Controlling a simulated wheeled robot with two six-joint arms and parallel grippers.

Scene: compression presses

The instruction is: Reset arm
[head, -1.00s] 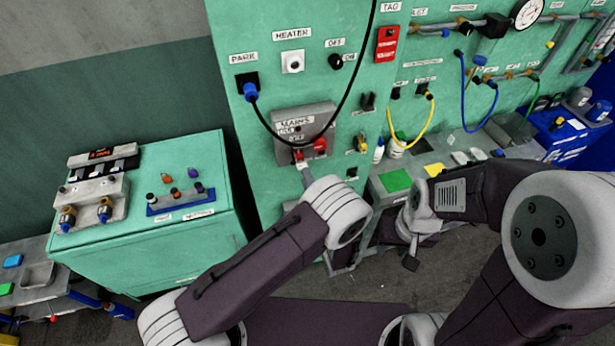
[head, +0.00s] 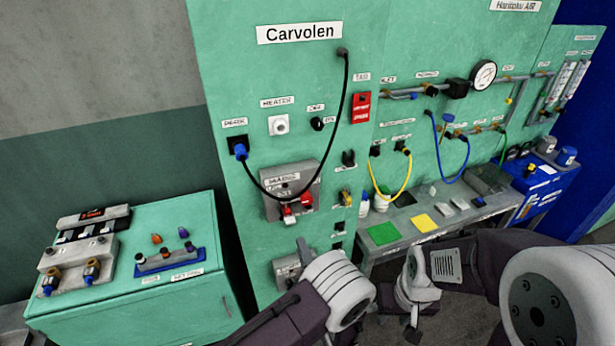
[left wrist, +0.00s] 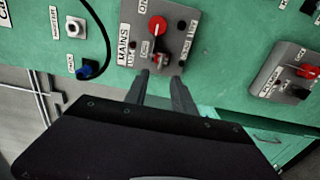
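My left gripper (head: 303,250) is below the grey mains box (head: 271,208) on the green panel. In the left wrist view the two fingers of my left gripper (left wrist: 161,76) are apart with nothing between them. Beyond the tips is the mains box (left wrist: 133,20) with a red round knob (left wrist: 157,27) and a smaller red-and-white switch (left wrist: 160,58). The fingertips appear apart from the switch. My right arm is at the lower right of the head view. Its gripper (head: 412,334) is small and dark there, and its fingers cannot be made out.
A second grey box with a red switch (left wrist: 306,71) is on the panel below the mains box. A black cable (head: 335,130) loops in front of the panel. A green cabinet (head: 120,310) stands left, and a grey bench (head: 460,225) right.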

